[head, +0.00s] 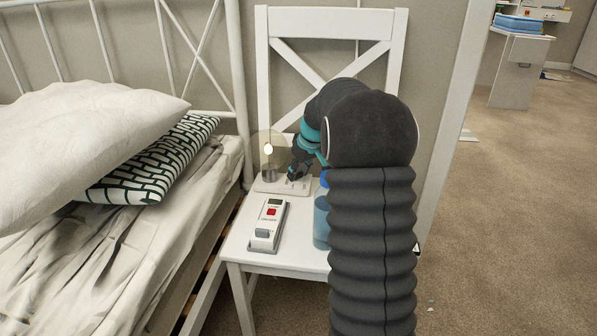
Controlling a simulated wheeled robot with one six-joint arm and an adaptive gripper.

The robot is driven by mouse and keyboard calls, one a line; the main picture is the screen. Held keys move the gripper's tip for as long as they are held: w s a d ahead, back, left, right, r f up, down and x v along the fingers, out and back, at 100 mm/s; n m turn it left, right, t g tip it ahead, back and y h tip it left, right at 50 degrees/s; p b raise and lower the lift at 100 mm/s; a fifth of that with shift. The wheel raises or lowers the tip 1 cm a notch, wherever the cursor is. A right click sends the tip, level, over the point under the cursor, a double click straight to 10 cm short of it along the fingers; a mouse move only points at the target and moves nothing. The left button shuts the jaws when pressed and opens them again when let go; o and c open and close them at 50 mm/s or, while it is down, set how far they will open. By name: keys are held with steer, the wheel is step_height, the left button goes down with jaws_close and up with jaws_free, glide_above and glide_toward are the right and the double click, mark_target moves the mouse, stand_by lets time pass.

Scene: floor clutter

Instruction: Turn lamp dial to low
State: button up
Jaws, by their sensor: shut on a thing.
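The lamp stands at the back of the white chair's seat, with a round see-through globe (268,150) around a lit, warm-glowing bulb. Its pale flat base (268,187) extends to the right under my gripper. My gripper (294,176) comes down from the right, beside the globe, and is shut on the lamp dial at the base. The dial itself is hidden by the fingers, so its setting cannot be read.
A white handheld device (267,222) with a red button lies on the chair seat (298,256) in front of the lamp. A blue bottle (321,218) stands to the right, partly behind my arm. A bed with pillows (85,135) is on the left; carpet is open on the right.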

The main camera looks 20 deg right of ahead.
steer(key=shift+d+n+g+y, duration=0.15)
steer(key=shift+n+y, duration=0.3)
steer(key=shift+n, duration=0.85)
steer(key=shift+a+n+g+y, duration=0.15)
steer(key=shift+n+y, duration=0.3)
steer(key=shift+n, duration=0.85)
steer(key=shift+d, duration=0.1)
steer(key=o, duration=1.2)
steer(key=shift+c, duration=0.2)
steer(key=v, duration=1.2)
steer(key=shift+w, duration=0.15)
